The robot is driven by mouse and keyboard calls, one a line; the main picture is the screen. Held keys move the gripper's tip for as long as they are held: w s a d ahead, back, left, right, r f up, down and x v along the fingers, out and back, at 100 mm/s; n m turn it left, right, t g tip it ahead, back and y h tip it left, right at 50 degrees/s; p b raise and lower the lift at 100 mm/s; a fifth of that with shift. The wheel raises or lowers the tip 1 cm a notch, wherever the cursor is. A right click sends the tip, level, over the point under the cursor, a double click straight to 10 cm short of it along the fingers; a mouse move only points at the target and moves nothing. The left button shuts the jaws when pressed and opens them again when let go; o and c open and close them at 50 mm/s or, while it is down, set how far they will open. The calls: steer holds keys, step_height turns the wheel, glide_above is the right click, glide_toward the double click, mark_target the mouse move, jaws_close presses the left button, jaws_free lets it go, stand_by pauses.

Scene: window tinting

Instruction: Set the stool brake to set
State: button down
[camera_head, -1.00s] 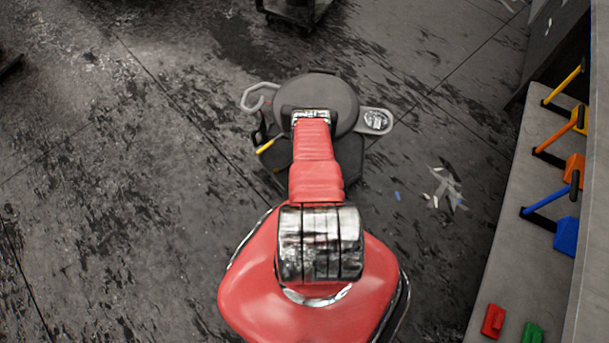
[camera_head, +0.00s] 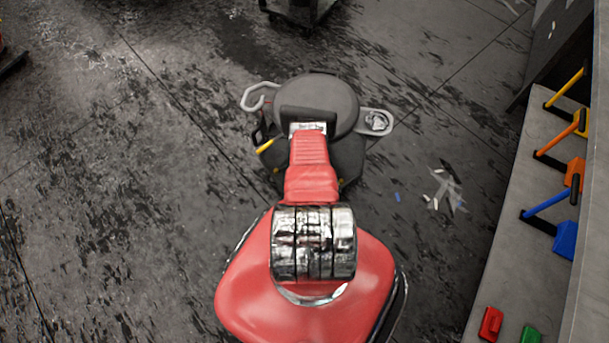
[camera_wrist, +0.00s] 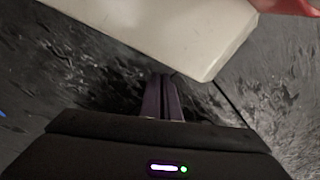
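The stool (camera_head: 335,92), with a dark round seat, stands ahead of me in the head view. A small yellow lever (camera_head: 265,146) sticks out low on its left side; I cannot tell for sure that it is the brake. My red arm reaches to the near side of the seat and hides part of the stool's base. My gripper (camera_wrist: 163,80) shows in the wrist view as two dark fingers close together, with nothing seen between them. The fingertips are hidden in the head view. The yellow lever does not show in the wrist view.
A grey bench (camera_head: 500,245) with coloured tools runs along the right. Pale scraps (camera_head: 445,190) lie on the floor. A pale panel (camera_wrist: 165,30) fills the upper wrist view.

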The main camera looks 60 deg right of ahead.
step_height(320, 180, up, 14)
steer(key=s, duration=0.1)
steer(key=shift+s+a+f, duration=0.2)
steer(key=shift+s+a, duration=0.15)
steer(key=shift+a, duration=0.05)
stand_by(0.6)
stand_by(0.6)
